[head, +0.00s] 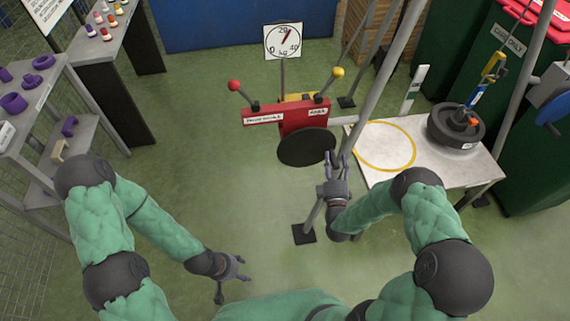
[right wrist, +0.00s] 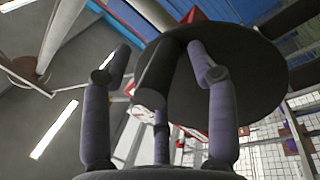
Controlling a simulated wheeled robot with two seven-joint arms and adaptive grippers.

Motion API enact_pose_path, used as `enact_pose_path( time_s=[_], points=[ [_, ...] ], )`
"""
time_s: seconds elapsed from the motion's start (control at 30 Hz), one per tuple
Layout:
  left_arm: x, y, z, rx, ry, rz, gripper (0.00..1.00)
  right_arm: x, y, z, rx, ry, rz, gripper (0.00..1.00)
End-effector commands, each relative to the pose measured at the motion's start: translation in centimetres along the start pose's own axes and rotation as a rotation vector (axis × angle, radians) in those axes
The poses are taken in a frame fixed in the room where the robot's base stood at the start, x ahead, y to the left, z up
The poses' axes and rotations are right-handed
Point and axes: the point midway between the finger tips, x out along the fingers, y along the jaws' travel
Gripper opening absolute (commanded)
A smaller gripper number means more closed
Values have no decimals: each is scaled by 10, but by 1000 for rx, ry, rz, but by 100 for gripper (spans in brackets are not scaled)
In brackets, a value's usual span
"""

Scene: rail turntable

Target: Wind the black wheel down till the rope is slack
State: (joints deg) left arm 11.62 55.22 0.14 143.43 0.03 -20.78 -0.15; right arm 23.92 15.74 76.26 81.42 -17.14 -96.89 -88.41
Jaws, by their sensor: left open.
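The black wheel (head: 306,147) is a dark disc at the front of a red box (head: 304,119). In the right wrist view the black wheel (right wrist: 250,75) is large, and a dark cylindrical handle (right wrist: 158,80) points towards the camera. My right gripper (head: 336,160) is just right of the wheel; its fingers (right wrist: 160,75) stand apart on both sides of the handle, with a visible gap at the left. My left gripper (head: 236,270) is open and empty, low over the floor. A yellow hook (head: 494,66) and blue link hang above black weights (head: 456,127). I cannot clearly make out the rope.
The white table (head: 480,165) has a yellow ring (head: 357,148) marked on it. Slanted grey poles (head: 382,75) stand close to my right arm. A dial (head: 283,41) is behind the red box. A blue wheel (head: 553,110) is at the right edge. The floor at left centre is clear.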

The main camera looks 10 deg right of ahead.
Motion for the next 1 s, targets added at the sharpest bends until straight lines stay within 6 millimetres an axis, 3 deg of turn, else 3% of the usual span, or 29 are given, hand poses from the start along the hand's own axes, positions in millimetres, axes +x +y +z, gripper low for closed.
enact_pose_path(
  time_s=[0.27, 1.0],
  points=[
    [0, 0, 0, 0, 0, 0, 59, -5, -2, 2, 0, -5, -7, 59],
    [-5, 2, 0, 0, 0, 0, 59, -54, 9, 8, 1, -8, -11, 59]
  ],
)
